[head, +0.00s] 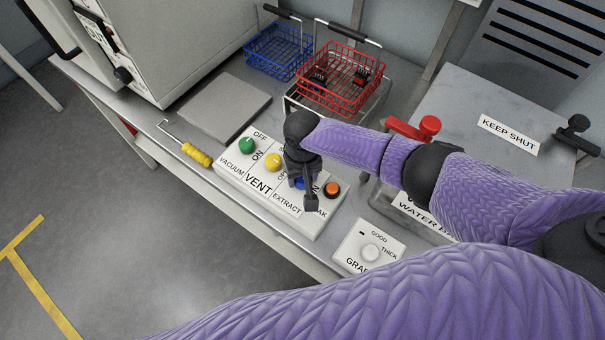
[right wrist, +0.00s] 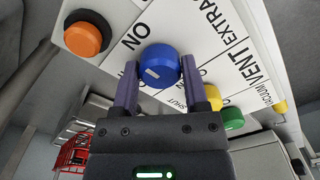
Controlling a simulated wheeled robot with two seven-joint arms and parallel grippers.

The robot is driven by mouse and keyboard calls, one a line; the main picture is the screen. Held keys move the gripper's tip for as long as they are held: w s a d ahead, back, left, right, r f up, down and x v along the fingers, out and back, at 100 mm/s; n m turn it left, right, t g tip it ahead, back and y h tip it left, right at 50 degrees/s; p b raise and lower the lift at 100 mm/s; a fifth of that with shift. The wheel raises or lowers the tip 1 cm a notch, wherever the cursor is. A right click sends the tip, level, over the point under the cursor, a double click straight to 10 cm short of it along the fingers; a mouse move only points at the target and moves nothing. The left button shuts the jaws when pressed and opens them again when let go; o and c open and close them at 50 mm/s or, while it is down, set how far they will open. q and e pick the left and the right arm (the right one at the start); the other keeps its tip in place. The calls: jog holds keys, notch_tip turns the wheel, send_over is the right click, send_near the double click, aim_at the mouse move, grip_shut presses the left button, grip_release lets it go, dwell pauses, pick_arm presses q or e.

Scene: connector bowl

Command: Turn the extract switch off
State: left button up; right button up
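The extract switch is a round blue knob (right wrist: 158,65) with a short white mark, on a white sloped panel (head: 229,172). In the head view the blue knob (head: 299,184) is mostly hidden by my right gripper (head: 305,192). In the right wrist view the two fingers of my right gripper (right wrist: 159,75) stand apart, one on each side of the blue knob. I cannot tell whether they touch it. An "ON" label shows next to the knob. My left gripper is not in view.
An orange knob (head: 332,189) is close to the blue one; yellow (head: 273,162) and green (head: 247,146) knobs are further left. A yellow-handled tool (head: 196,154) lies by the panel. Red (head: 341,82) and blue (head: 279,51) baskets stand behind. A grade dial (head: 370,252) sits at front right.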

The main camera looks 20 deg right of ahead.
grip_shut()
